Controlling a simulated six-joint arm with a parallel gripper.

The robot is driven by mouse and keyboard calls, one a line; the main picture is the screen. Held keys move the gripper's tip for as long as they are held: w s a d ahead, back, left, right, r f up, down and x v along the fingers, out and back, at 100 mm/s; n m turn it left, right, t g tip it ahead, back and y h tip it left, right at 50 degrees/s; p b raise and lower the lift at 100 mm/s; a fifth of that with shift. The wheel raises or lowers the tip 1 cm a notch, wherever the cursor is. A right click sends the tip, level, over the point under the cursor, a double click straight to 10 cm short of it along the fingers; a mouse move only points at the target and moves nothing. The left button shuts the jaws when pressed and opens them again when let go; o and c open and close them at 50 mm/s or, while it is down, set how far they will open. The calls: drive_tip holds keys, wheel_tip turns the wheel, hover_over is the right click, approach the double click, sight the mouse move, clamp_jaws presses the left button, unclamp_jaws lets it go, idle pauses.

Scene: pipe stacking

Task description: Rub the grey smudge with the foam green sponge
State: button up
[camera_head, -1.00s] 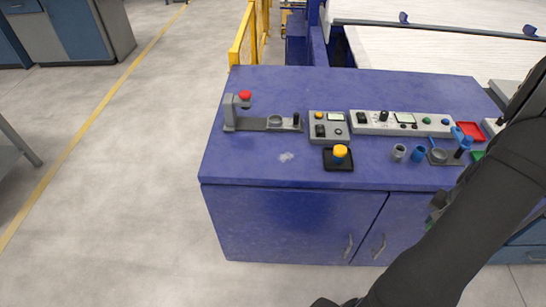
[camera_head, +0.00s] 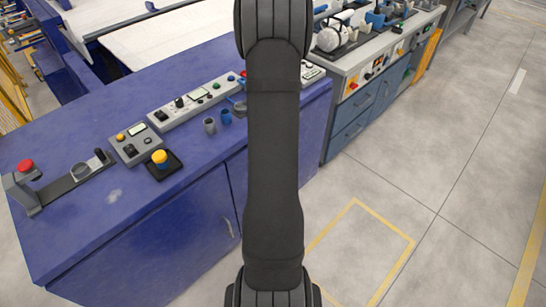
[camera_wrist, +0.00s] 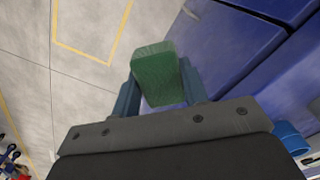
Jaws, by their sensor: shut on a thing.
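In the wrist view, my gripper (camera_wrist: 160,88) is shut on the green foam sponge (camera_wrist: 158,72), with a blue finger on each side of it. The sponge is held in the air, with the floor and the blue cabinet behind it. In the head view, my dark arm stands upright across the middle, and the gripper and sponge do not show there. The pale grey smudge (camera_head: 114,196) lies on the blue cabinet top (camera_head: 62,230) near its front edge, left of the yellow knob on its black base. The gripper is away from the smudge.
A yellow knob (camera_head: 159,156) and a grey control box (camera_head: 135,146) stand right of the smudge. A grey fixture with a red button (camera_head: 25,166) is to its left. Grey (camera_head: 209,125) and blue (camera_head: 226,117) cups stand further right. A second workbench (camera_head: 340,62) is beyond my arm.

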drive_tip(key=a+r, duration=0.2)
drive_tip(key=a, duration=0.4)
drive_tip(key=a+r, duration=0.3)
drive_tip(key=a, duration=0.4)
wheel_tip(320, 180, up, 4)
drive_tip(key=n, duration=0.9)
hover_over(102, 205)
drive_tip(key=shift+d+f, duration=0.1)
drive_tip(key=shift+f, duration=3.65)
drive_tip(key=shift+w+d+f, duration=0.1)
drive_tip(key=shift+w+f, duration=0.05)
drive_tip(key=shift+f, duration=0.1)
drive_tip(key=shift+c, duration=0.5)
drive_tip(key=shift+w+d+f, duration=0.1)
drive_tip(key=shift+w+d, duration=0.2)
drive_tip(key=shift+d, duration=0.1)
drive_tip(key=shift+c, duration=0.4)
drive_tip(key=shift+w+d, duration=2.05)
drive_tip(key=shift+w, duration=0.1)
drive_tip(key=shift+s+a, duration=2.55)
drive_tip(key=shift+s, duration=0.05)
wheel_tip(102, 205, up, 8)
